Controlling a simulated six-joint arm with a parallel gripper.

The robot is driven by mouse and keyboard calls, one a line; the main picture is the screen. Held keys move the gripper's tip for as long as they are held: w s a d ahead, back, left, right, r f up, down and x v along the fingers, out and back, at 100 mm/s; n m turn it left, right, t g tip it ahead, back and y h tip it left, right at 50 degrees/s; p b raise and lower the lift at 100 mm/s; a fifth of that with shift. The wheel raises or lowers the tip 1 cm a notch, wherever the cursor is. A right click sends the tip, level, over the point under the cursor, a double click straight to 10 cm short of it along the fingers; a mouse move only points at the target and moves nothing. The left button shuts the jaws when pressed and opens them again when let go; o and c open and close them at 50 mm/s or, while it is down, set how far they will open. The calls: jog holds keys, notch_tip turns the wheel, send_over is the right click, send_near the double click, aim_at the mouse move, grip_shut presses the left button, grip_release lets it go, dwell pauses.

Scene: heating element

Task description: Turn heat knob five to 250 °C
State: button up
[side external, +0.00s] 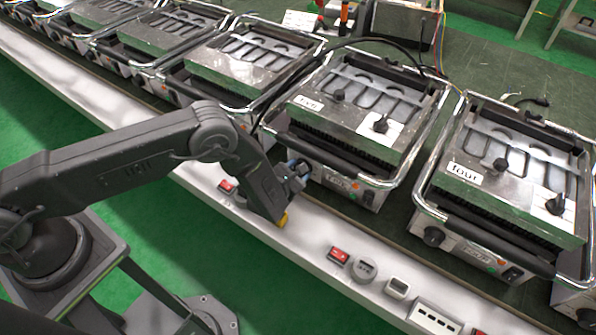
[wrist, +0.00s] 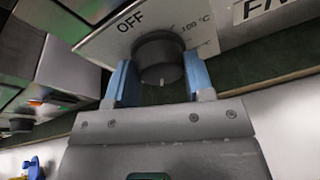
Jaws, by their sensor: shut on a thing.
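In the side view, the grill marked five (side external: 308,102) stands in the middle of the row. My gripper (side external: 297,172) is at the left of its front face, and its heat knob is hidden there by the gripper and wrist. In the wrist view, the dark round heat knob (wrist: 160,58) sits between the blue fingers of my gripper (wrist: 160,85), which is shut on it. The plate (wrist: 190,30) around the knob reads OFF at upper left and 100 °C at upper right. A small pale mark shows at the knob's lower edge. Other dial numbers are hidden or out of view.
The grill marked four (side external: 465,172) stands to the right, with its own front knob (side external: 434,237). More grills line up to the left. A pale ledge (side external: 300,235) runs before them, with red switches (side external: 339,255) and small devices on it.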

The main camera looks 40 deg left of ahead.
jog(key=shift+d, duration=0.1)
dwell(0.3)
jog(key=o, duration=0.9)
jog(key=v, duration=1.3)
jog(key=shift+s+r, duration=0.15)
jog(key=shift+s, duration=0.2)
